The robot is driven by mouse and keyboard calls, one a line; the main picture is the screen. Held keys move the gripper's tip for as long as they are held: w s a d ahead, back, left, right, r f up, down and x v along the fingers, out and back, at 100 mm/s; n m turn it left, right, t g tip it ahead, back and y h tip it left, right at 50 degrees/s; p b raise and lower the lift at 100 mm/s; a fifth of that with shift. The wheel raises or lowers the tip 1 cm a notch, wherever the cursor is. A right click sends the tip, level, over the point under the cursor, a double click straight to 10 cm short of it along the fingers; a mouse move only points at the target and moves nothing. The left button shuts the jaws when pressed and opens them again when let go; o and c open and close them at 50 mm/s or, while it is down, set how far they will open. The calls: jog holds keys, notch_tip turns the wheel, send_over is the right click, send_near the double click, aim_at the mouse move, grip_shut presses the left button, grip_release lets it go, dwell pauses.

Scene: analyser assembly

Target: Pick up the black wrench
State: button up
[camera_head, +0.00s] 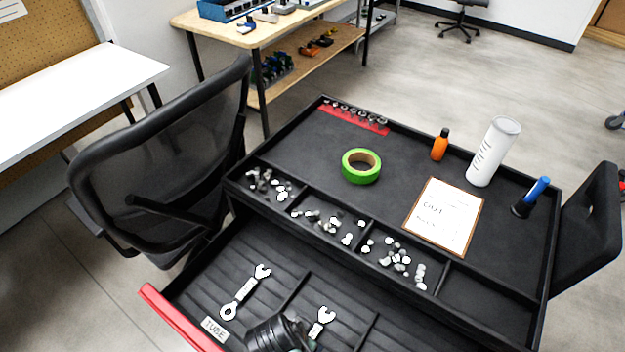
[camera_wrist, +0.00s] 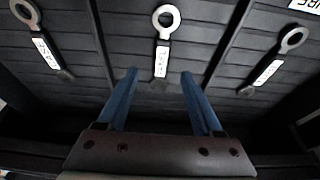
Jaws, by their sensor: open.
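Three wrenches lie in the drawer in the wrist view: a left one (camera_wrist: 42,48), a middle one (camera_wrist: 162,42) and a right one (camera_wrist: 270,68). Each has a pale ring end and a light, marked handle; their far ends look darker. I cannot tell which is the black wrench. My gripper (camera_wrist: 160,73) is open and empty, its two blue fingers on either side of the middle wrench's lower end, apparently above it. In the head view, one wrench (camera_head: 245,292) shows whole and another (camera_head: 323,318) is partly hidden behind my dark gripper.
The open drawer has a red front edge (camera_head: 178,318), a label (camera_head: 214,329) and raised dividers. The cart top holds green tape (camera_head: 361,166), a clipboard (camera_head: 444,216), an orange bottle (camera_head: 440,145) and a white cylinder (camera_head: 494,152). A chair (camera_head: 160,150) stands left.

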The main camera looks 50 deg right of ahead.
jog(key=shift+b+x, duration=0.35)
jog(key=shift+x, duration=2.95)
jog(key=shift+w, duration=0.15)
jog(key=shift+c, duration=0.3)
grip_shut()
